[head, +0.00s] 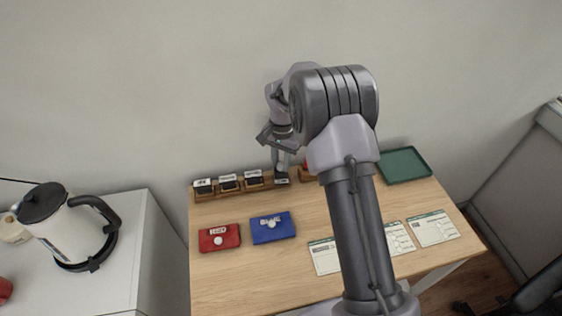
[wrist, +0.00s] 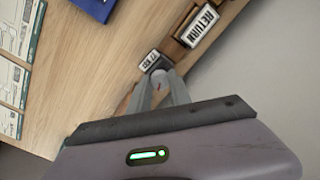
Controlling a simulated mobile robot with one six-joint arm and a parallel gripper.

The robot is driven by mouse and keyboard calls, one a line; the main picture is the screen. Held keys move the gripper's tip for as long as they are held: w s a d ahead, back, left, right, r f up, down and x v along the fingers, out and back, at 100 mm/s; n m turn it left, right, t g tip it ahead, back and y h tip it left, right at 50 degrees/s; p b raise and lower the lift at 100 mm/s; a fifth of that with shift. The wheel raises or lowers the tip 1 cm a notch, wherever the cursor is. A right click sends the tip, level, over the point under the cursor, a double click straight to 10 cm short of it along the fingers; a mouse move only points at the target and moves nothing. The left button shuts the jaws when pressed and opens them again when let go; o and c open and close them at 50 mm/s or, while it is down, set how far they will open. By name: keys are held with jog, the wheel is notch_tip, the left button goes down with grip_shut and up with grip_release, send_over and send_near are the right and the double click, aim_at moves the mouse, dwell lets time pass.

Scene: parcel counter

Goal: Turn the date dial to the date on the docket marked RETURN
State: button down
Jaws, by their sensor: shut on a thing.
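The date dial (wrist: 163,77) stands at the end of the stamp row, with a small date plate (wrist: 149,60) beside its round knob. The plate seems to end in NOV, but I cannot read it surely. My gripper (wrist: 158,84) points down and is shut on the dial knob; in the head view my gripper (head: 282,172) is at the back of the table. Three white dockets lie at the right: one left (head: 324,257), one middle (head: 399,238), one right (head: 433,228). Their writing is too small to read, and my arm hides part of them.
Several stamps stand in a wooden rack (head: 229,190); one label (wrist: 201,24) reads RETURN. A red pad (head: 219,238) and a blue pad (head: 272,228) lie in front. A green tray (head: 404,165) is at the back right. A kettle (head: 70,226) stands on the left cabinet.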

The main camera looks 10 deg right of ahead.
aim_at(282, 165)
jog(key=c, duration=1.2)
grip_release()
jog(key=shift+o, duration=0.2)
notch_tip(282, 165, up, 17)
jog(key=p, duration=0.6)
jog(key=shift+s+d+r, duration=0.15)
jog(key=shift+r, duration=0.05)
